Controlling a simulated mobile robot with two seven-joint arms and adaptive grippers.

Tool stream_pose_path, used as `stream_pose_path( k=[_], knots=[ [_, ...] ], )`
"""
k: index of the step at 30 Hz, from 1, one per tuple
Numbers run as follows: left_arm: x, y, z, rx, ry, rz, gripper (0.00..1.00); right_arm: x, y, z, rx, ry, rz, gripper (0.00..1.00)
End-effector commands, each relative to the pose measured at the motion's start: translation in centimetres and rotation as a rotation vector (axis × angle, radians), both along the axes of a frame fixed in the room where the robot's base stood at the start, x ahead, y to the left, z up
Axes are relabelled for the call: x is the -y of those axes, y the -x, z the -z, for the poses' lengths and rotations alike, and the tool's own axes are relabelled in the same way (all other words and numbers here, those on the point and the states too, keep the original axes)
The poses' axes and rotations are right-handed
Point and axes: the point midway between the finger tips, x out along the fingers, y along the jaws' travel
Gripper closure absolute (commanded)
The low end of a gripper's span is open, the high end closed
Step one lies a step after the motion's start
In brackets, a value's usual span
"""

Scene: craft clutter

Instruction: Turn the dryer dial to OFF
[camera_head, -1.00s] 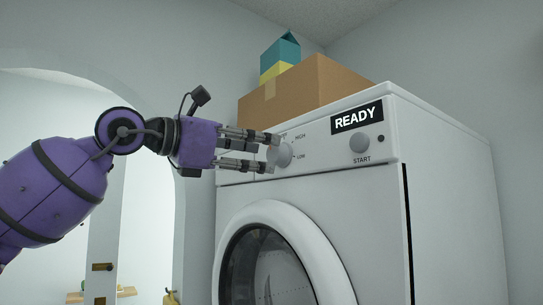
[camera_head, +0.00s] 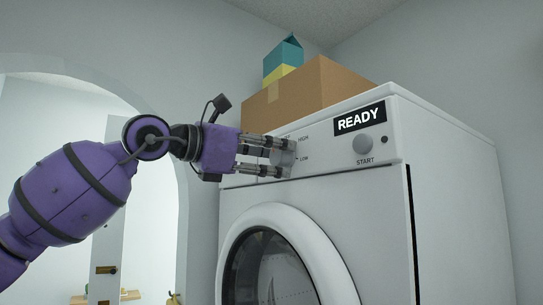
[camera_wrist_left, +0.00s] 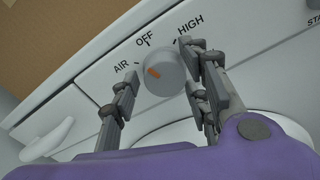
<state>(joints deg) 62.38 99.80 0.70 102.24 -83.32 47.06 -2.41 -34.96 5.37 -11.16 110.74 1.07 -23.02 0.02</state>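The dryer dial (camera_head: 283,155) is a round grey knob on the control panel of the white dryer (camera_head: 450,190), partly hidden by my fingers in the head view. In the left wrist view the dial (camera_wrist_left: 163,73) shows an orange mark on its left part, toward the AIR label and below OFF. HIGH is at its upper right. My left gripper (camera_head: 284,157) is open, with its fingers on both sides of the dial. In the wrist view the left finger stands apart from the dial; the right fingers are close to it, and contact is unclear. My right gripper is not in view.
A READY display (camera_head: 360,118) and a START button (camera_head: 362,144) are right of the dial. A cardboard box (camera_head: 325,84) with a teal and yellow carton (camera_head: 283,58) stands on the dryer. The round dryer door (camera_head: 333,255) is below. An arched doorway is at left.

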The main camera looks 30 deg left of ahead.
Motion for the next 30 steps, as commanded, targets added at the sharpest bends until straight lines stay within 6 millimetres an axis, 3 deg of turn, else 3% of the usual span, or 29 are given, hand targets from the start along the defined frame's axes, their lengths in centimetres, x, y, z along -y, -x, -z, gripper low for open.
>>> stream_pose_path(
  k=[1,8,21,30],
  knots=[
    [0.0,0.0,0.01,0.0,0.0,0.0,0.68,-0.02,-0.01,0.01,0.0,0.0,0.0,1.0],
    [-0.04,-0.01,0.0,0.0,0.0,-0.001,0.95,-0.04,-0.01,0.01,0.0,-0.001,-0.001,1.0],
    [-0.04,0.06,-0.3,0.12,-0.285,-0.003,0.95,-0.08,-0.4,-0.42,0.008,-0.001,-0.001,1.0],
    [-0.08,0.02,-0.33,0.13,-0.306,-0.003,0.95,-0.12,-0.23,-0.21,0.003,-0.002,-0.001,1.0]
  ],
)
